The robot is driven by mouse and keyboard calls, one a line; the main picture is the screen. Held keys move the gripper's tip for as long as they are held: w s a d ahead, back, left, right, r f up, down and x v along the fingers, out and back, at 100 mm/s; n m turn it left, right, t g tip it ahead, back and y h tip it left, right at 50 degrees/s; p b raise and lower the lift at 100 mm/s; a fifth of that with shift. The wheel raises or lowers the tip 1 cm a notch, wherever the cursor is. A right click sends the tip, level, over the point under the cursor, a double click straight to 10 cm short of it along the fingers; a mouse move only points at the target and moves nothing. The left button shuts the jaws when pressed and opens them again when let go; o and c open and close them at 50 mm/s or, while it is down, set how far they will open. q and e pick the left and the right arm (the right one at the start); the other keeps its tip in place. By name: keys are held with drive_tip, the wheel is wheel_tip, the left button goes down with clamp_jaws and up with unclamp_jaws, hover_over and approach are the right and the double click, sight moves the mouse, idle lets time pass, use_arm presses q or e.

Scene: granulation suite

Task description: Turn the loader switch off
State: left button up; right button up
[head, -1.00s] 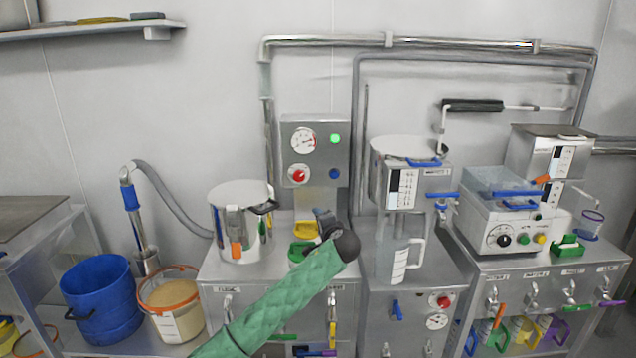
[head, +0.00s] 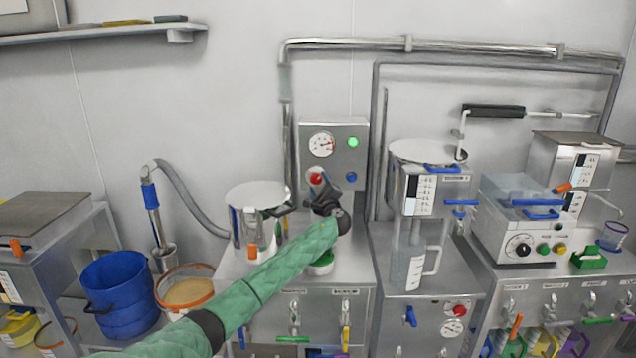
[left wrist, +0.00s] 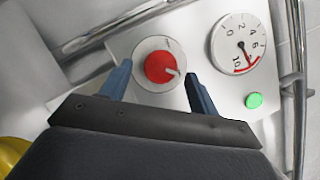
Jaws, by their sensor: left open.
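The loader panel (head: 358,132) is a grey metal box on the wall with a gauge (head: 321,145), a lit green lamp (head: 352,142) and a red rotary switch (head: 317,179). My left gripper (head: 322,190) is in front of the panel at the switch, its arm in a green sleeve. In the left wrist view the red knob (left wrist: 162,67) on its pale round plate lies between the two open blue-grey fingertips, which do not appear to touch it. The gauge (left wrist: 238,43) and green lamp (left wrist: 254,100) also show there. My right gripper is not in view.
A steel pot (head: 258,197) stands left of my arm on the bench. A hopper with a clear jug (head: 409,262) stands to the right. Pipes (head: 289,120) run up the wall beside the panel. A blue button (head: 351,177) sits right of the switch.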

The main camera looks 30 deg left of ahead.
use_arm(q)
drive_tip(key=shift+x, duration=0.85)
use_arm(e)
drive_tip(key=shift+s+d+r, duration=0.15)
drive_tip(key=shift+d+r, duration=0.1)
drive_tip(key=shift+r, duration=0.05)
use_arm(q)
drive_tip(key=shift+c, duration=0.2)
